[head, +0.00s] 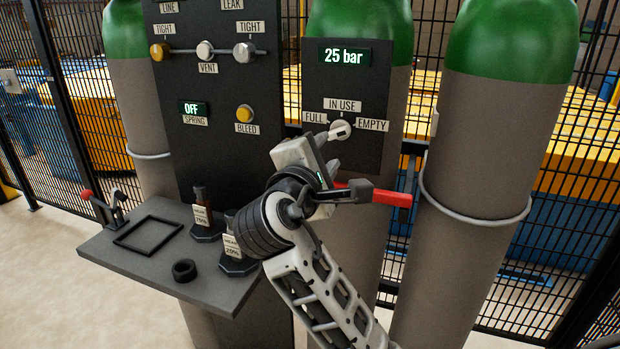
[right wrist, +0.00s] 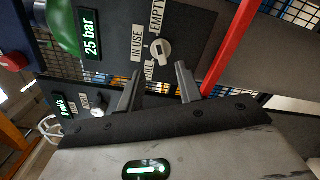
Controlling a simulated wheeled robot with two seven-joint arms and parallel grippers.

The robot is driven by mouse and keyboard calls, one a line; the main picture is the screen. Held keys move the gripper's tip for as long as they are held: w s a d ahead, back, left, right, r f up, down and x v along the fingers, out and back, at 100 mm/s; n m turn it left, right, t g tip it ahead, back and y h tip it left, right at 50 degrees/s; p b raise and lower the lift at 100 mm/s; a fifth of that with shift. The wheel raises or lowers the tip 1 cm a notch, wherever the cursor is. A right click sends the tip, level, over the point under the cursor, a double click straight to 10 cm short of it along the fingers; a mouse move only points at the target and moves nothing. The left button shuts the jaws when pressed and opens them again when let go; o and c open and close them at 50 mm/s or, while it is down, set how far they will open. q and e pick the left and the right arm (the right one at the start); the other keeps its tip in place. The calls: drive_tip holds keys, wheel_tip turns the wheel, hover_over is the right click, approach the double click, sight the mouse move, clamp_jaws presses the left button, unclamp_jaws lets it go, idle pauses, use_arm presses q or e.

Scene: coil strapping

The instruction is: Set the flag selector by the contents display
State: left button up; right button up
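The contents display (head: 344,56) on the dark panel reads "25 bar" in green; it also shows in the right wrist view (right wrist: 91,34). Below it is the flag selector (head: 340,129), a pale knob among the labels FULL at left, IN USE above and EMPTY at right. Which label it points to is not clear. My right gripper (head: 328,158) is just below the selector. In the right wrist view its two fingers (right wrist: 160,88) are apart with nothing between them, and the selector (right wrist: 160,50) lies just beyond their tips. My left gripper is not in view.
A red bar (head: 390,195) runs close beside my right gripper. Green-topped cylinders (head: 490,170) stand at right. A panel with several knobs (head: 205,50) is at left. Below it, a grey shelf (head: 215,285) holds two labelled bottles, a black ring and a square frame.

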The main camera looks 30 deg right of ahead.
drive_tip(key=v, duration=0.7)
drive_tip(key=shift+b, duration=0.4)
drive_tip(key=shift+a, duration=0.1)
drive_tip(key=w+a+f+t+y, duration=0.15)
drive_tip(key=f+y, duration=0.25)
drive_tip(key=f, duration=0.7)
drive_tip(key=a+f+y, duration=0.3)
drive_tip(key=f+y, duration=0.2)
drive_tip(key=f, duration=0.5)
drive_tip(key=s+a+f+m+g+y, duration=0.2)
drive_tip(key=s+f+m+y, duration=0.5)
drive_tip(key=s+f, duration=0.9)
wheel_tip(320, 180, down, 3)
drive_tip(key=m+g, duration=0.1)
drive_tip(key=m, duration=0.2)
drive_tip(key=shift+s+a+f, duration=0.25)
drive_tip(key=shift+a, duration=0.15)
